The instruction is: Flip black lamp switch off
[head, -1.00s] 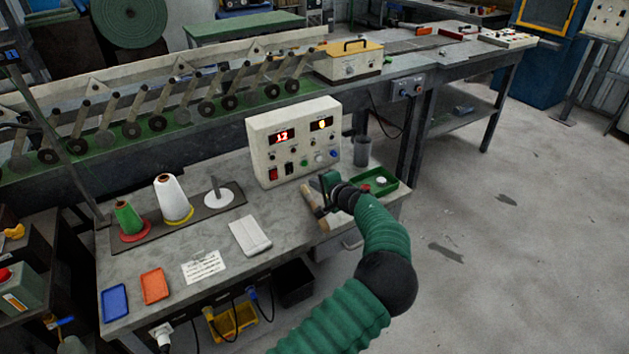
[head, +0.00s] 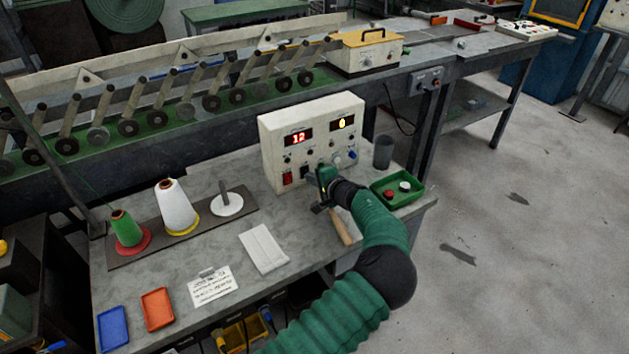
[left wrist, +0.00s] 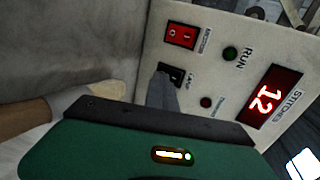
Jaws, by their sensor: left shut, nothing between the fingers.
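The black lamp switch (left wrist: 176,75) sits on the cream control panel (left wrist: 225,15), beside a red rocker switch (left wrist: 180,36). In the head view the panel (head: 353,110) stands at the back of the bench, with the red switch (head: 287,179) at its lower left. My left gripper (head: 320,184) is close in front of the panel's lower part, shut and empty. In the left wrist view its grey fingers (left wrist: 163,90) overlap the black switch's edge and partly hide it. I cannot tell whether they touch it or which way it is set. My right gripper is out of view.
A wooden-handled tool (head: 341,228) lies beneath my left forearm. A green tray (head: 412,196) with buttons and a grey cup (head: 383,153) stand right of the panel. Thread cones (head: 174,208) stand to the left. The bench front holds a white folded sack (head: 263,248).

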